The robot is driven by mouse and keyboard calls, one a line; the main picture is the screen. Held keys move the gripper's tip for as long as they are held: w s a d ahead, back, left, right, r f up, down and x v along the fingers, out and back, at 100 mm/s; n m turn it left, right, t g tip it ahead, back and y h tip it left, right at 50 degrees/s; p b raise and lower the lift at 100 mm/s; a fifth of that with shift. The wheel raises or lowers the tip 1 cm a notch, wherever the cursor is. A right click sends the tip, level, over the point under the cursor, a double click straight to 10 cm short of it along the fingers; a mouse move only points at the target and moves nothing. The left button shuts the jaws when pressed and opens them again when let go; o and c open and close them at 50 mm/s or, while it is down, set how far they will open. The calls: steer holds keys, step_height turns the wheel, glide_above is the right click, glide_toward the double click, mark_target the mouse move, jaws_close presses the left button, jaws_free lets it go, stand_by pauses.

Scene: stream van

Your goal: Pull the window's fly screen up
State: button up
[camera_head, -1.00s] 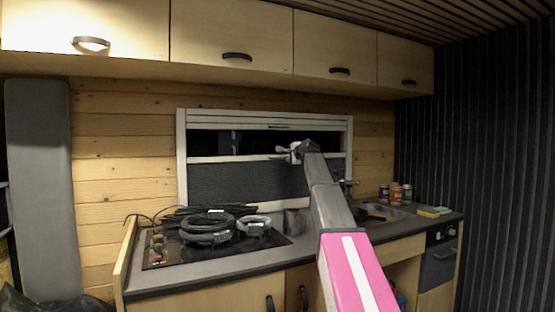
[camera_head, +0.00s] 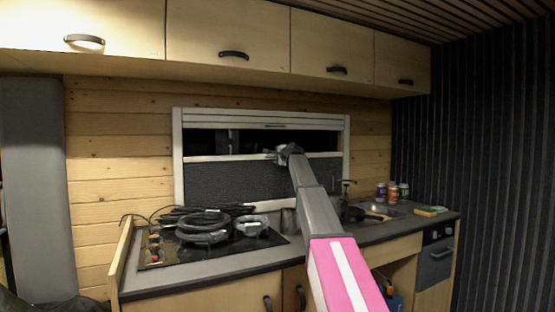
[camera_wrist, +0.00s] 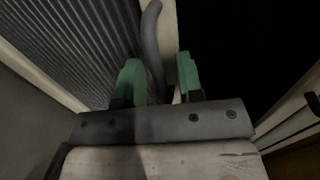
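The window (camera_head: 177,150) has a white frame in the wooden wall behind the counter. Its fly screen (camera_head: 235,180) is a dark textured panel covering the lower part, topped by a pale rail (camera_head: 210,158). Dark glass shows above that rail. My gripper (camera_head: 277,154) is at the rail, near the middle of the window. In the wrist view my gripper's green fingers (camera_wrist: 160,78) stand apart. A grey curved handle (camera_wrist: 152,35) on the pale rail (camera_wrist: 169,30) reaches down between them, nearer the left finger. Whether a finger touches it, I cannot tell.
Cupboards (camera_head: 230,38) hang above the window.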

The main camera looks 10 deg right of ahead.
jaws_close()
step_height(320, 180, up, 13)
steer(key=shift+f, duration=0.2)
stand_by(0.3)
jaws_free()
